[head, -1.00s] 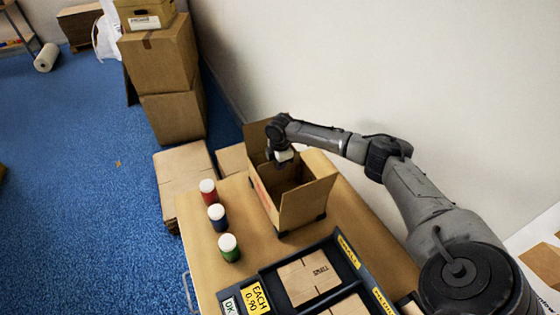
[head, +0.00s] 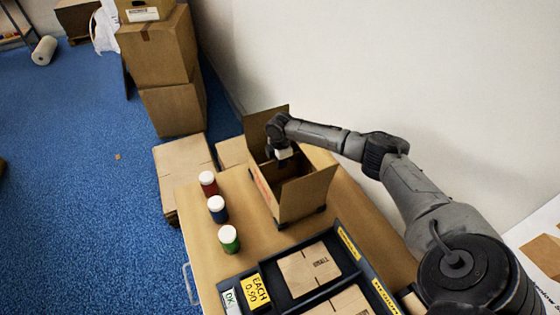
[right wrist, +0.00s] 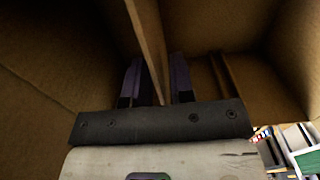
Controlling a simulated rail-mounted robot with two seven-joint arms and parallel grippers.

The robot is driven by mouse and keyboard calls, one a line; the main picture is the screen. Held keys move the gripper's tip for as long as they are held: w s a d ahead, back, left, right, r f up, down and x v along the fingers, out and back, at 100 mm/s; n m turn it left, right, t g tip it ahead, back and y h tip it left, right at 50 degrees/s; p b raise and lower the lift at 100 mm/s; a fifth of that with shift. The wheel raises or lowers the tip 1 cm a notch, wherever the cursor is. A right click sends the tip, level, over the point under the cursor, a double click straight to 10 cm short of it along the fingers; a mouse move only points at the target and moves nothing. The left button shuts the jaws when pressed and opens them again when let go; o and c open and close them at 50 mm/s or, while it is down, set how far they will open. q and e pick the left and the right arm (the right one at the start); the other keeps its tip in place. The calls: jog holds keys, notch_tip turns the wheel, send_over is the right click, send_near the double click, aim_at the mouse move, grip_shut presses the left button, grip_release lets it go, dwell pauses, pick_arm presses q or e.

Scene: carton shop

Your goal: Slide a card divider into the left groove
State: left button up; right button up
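The open carton (head: 306,197) stands on the table with its flaps up. My right gripper (head: 281,153) reaches down into it from the back right. In the right wrist view a thin upright card divider (right wrist: 147,40) stands inside the carton, between the two fingers of my right gripper (right wrist: 157,82). Narrow gaps show on both sides of the card, so the fingers look open around it. A ribbed groove (right wrist: 224,80) shows on the carton wall to the right. The divider's lower edge is hidden, so its seating cannot be told. My left gripper is out of view.
Red (head: 208,184), blue (head: 217,210) and green (head: 229,240) white-lidded jars stand left of the carton. A dark tray (head: 270,272) with flat card pieces (head: 309,269) lies in front. Stacked boxes (head: 160,62) stand behind, and a wall is close on the right.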

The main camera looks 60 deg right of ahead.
jog(key=shift+o, duration=0.8)
notch_tip(320, 180, up, 14)
jog(key=p, duration=0.1)
